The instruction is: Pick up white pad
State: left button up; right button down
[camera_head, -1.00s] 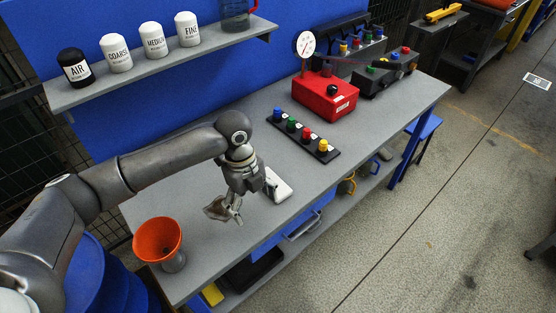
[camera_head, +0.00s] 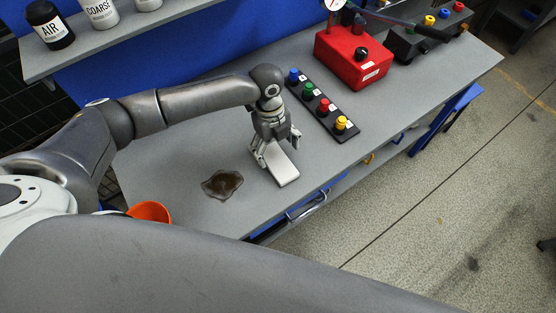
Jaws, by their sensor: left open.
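The white pad (camera_head: 283,168) lies on the grey workbench (camera_head: 335,170), near its front edge. My left gripper (camera_head: 272,160) points down at the pad's back left end, with its fingers apart. One finger is at the pad's left side; whether it touches the pad I cannot tell. The gripper covers the pad's far end. A dark brown wet-looking stain (camera_head: 222,184) lies on the bench to the left of the pad. My right gripper is not in view; a large grey arm link of mine crosses the bottom.
A black strip with coloured knobs (camera_head: 322,105) lies behind and right of the pad. A red box with a gauge (camera_head: 352,58) stands farther back. An orange funnel (camera_head: 150,212) shows partly at the lower left. Labelled jars stand on a shelf (camera_head: 100,42).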

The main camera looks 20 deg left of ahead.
aim_at(278, 161)
pick_arm(q)
jog(key=f, duration=0.1)
jog(key=f+p, duration=0.1)
jog(key=f, duration=0.1)
jog(key=shift+s+d+f+p, duration=0.25)
jog(key=shift+d+p, duration=0.05)
jog(key=shift+p, duration=0.05)
jog(key=shift+f, duration=0.5)
jog(key=shift+c, duration=2)
jog(key=c, duration=0.5)
jog(key=shift+c, duration=0.2)
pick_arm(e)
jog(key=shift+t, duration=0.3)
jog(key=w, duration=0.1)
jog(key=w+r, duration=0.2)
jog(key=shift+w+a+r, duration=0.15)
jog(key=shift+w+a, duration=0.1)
